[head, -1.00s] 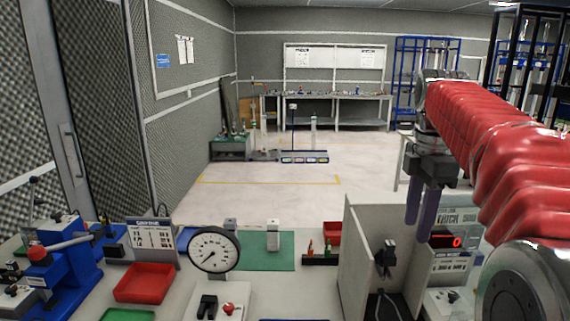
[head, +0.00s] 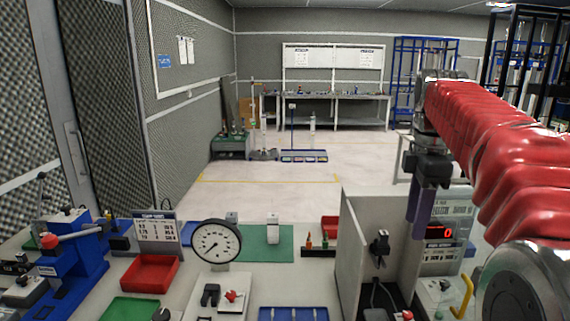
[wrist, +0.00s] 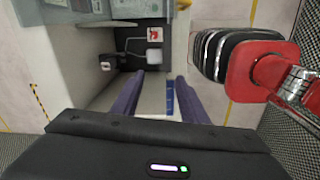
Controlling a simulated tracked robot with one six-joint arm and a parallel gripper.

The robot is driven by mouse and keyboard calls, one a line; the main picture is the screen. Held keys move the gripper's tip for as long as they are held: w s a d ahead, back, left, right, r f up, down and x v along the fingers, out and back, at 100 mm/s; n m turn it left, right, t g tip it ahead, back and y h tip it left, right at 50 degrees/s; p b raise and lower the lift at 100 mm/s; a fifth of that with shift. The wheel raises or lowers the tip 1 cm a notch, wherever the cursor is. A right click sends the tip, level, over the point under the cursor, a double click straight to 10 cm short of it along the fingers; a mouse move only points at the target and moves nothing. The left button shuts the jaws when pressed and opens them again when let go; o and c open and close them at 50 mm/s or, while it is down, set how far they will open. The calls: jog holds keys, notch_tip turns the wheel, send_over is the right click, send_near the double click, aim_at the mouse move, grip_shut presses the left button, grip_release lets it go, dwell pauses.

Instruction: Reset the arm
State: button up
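My gripper (head: 424,205) hangs from the end of my red-sleeved arm at the right of the head view, pointing down. It is above the bench, just right of the grey upright panel. In the wrist view my gripper (wrist: 153,98) shows two purple fingers spread apart with nothing between them. Below the fingers the wrist view shows the bench edge and a dark recess with a cable.
A workbench fills the foreground, with a dial gauge (head: 215,241), a red tray (head: 150,273), a blue press (head: 75,260) and a grey panel (head: 352,255). A display box (head: 447,232) stands close to my gripper. Open floor (head: 270,190) lies beyond.

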jog(key=s+a+f+m+t, duration=0.2)
jog(key=s+a+f+m, duration=0.1)
jog(key=f+m, duration=0.7)
jog(key=s+a+f+m+t, duration=0.1)
jog(key=s+a+f+m, duration=0.2)
jog(key=s, duration=0.6)
jog(key=s+a+f+m+t, duration=0.2)
jog(key=s+a, duration=0.3)
jog(key=s, duration=0.5)
jog(key=shift+f+m, duration=0.4)
jog(key=shift+f, duration=0.3)
jog(key=shift+a, duration=0.1)
